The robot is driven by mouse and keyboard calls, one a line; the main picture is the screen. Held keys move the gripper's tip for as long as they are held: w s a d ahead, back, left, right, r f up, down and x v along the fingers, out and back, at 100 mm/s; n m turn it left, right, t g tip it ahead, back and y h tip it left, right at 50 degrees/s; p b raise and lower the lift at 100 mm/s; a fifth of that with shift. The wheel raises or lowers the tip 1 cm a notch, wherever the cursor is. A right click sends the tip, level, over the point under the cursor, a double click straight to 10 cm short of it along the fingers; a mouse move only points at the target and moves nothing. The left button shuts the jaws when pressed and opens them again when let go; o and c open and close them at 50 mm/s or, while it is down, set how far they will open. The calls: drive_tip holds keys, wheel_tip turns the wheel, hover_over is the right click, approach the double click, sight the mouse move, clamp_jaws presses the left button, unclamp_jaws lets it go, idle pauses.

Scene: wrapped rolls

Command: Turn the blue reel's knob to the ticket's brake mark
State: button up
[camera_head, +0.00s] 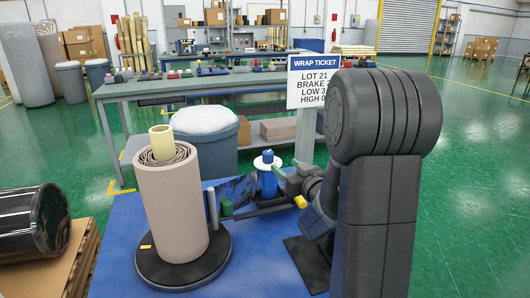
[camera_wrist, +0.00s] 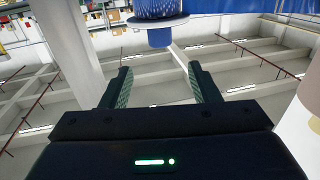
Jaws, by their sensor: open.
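The blue reel (camera_head: 267,182) stands upright on the blue surface, with a small blue knob (camera_head: 267,155) on top above a white disc. In the wrist view a blue knob (camera_wrist: 160,37) hangs at the top edge, just beyond and between the fingertips. My gripper (camera_wrist: 160,70) is open, with nothing between its green-padded fingers. In the head view my arm comes from the right to beside the reel. The wrap ticket (camera_head: 306,82) reads "LOT 21", "BRAKE", "LOW 3", "HIGH 0"; my arm hides its right edge, and the brake value is not readable.
A tall wrapped roll (camera_head: 172,205) stands on a black turntable (camera_head: 185,270) left of the reel. Dark film (camera_head: 237,190) stretches between them. A black roll (camera_head: 30,225) lies on cardboard at far left. A workbench (camera_head: 215,85) with small items stands behind.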

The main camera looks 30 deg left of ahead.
sight(265, 151)
drive_tip(key=x, duration=1.3)
drive_tip(key=shift+w+a, duration=0.2)
drive_tip(key=shift+a, duration=0.1)
drive_tip(key=c, duration=1)
drive_tip(key=shift+f, duration=0.1)
